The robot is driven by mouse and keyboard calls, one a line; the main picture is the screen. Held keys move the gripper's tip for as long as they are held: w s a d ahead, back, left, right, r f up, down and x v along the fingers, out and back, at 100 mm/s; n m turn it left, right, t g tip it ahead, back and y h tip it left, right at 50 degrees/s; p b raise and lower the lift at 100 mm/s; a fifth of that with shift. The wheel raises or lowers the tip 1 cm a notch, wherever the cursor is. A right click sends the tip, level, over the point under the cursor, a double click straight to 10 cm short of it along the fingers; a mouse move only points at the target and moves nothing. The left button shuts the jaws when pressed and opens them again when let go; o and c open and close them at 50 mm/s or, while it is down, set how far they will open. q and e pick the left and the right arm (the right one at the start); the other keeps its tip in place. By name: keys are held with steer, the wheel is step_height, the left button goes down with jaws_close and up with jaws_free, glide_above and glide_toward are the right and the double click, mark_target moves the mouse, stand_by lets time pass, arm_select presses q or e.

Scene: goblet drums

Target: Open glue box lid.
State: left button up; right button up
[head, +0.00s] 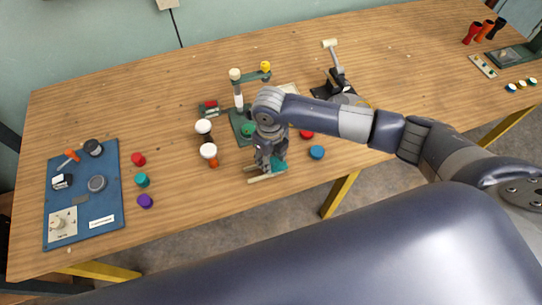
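I cannot tell whether the fingers touch either one. No box is clearly recognisable as the glue box; the wrist may hide part of it. My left gripper is out of view.
A green stand (239,100) is just behind the gripper. White-topped goblet shapes (208,150) stand to its left, and a blue disc (317,152) lies to its right. A blue board (110,212) with fittings is at far left. The wooden table (120,105) is clear at back left.

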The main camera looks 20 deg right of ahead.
steer(key=shift+c, duration=0.5)
jaws_close()
steer(key=a+b, duration=0.2)
steer(key=a, duration=0.3)
steer(key=shift+a+f+b, duration=0.15)
steer(key=shift+a+b, duration=0.15)
steer(key=shift+b, duration=0.1)
steer(key=shift+s+a, duration=0.1)
steer(key=shift+a, duration=0.2)
steer(key=shift+d, duration=0.1)
steer(key=shift+o, duration=0.5)
jaws_free()
steer(key=shift+r, duration=0.25)
